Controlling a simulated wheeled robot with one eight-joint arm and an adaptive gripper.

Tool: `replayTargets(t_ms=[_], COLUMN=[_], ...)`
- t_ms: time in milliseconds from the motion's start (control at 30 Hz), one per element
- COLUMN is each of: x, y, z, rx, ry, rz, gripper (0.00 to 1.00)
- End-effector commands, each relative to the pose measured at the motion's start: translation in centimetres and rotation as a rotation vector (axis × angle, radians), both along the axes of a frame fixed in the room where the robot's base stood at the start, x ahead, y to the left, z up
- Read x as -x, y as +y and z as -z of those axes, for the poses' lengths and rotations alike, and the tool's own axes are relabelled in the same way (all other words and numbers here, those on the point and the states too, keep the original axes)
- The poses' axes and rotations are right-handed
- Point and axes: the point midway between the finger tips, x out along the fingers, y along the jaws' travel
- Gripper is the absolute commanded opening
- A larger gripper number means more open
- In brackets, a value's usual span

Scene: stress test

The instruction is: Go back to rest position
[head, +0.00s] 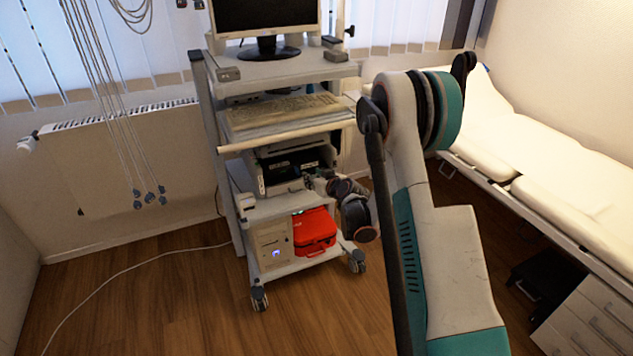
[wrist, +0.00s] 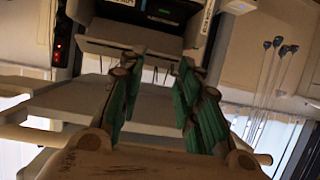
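My gripper (wrist: 160,68) is in the wrist view with its two green-padded fingers apart and nothing between them. In the head view, my arm reaches from the lower right up to a bend and down behind itself. Its end shows small and partly hidden in front of the middle shelves of a medical cart (head: 290,206). I cannot tell from the head view whether the gripper touches the cart. The wrist picture looks upside down and shows the cart's shelves close by.
The cart holds a monitor (head: 265,15), a keyboard (head: 285,110) and a red case (head: 314,230). A cushioned bed (head: 560,165) and white drawers (head: 590,318) stand at the right. Cables (head: 110,105) hang at the left before a radiator (head: 120,116). A white cord (head: 135,265) crosses the otherwise clear left floor.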

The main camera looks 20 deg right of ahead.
Motion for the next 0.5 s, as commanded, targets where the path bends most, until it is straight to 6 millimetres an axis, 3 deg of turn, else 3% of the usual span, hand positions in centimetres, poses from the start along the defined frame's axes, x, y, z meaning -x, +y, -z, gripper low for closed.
replayTargets(t_ms=[333,500], x=[0.4,1.4], y=[0.5,2.0], z=[-1.2,-4.6], rx=[0.0,-0.005], ry=[0.005,0.039], rz=[-0.007,-0.021], gripper=[0.32,0.32])
